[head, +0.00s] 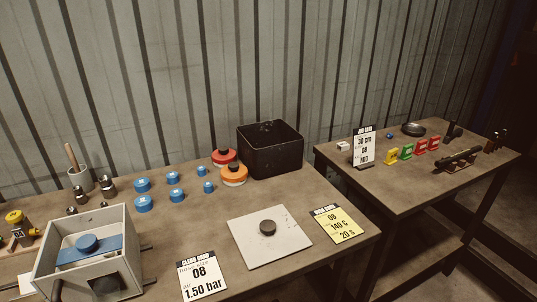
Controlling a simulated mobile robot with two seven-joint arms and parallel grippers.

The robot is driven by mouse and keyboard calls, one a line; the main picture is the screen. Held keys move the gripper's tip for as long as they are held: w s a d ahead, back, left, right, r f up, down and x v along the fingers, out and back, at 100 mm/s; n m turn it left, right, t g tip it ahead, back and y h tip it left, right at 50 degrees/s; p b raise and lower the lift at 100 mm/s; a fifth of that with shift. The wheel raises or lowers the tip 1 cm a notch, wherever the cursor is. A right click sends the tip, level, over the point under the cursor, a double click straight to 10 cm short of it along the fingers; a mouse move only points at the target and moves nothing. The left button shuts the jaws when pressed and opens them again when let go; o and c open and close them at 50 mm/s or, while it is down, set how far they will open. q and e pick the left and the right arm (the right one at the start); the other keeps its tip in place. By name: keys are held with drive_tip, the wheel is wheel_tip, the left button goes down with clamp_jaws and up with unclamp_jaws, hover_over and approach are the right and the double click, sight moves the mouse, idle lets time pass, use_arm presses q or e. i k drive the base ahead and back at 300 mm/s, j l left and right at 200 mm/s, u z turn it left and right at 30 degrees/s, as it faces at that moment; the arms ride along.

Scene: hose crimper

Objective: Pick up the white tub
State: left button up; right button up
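A pale off-white round tub (80,179) stands upright at the back left of the near table, with a wooden stick (71,156) rising out of it. It is the only thing here that looks like a white tub. Dark metal fittings (107,186) stand close beside and in front of it. Neither of my grippers is in view.
A grey box (50,258) with a blue part in it stands in front of the tub. Several blue caps (142,185), orange and red discs (234,175), a black bin (272,155) and a pale plate (250,250) lie further right. A second table (390,188) stands at right.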

sight(88, 247)
drive_tip(key=u, duration=1.3)
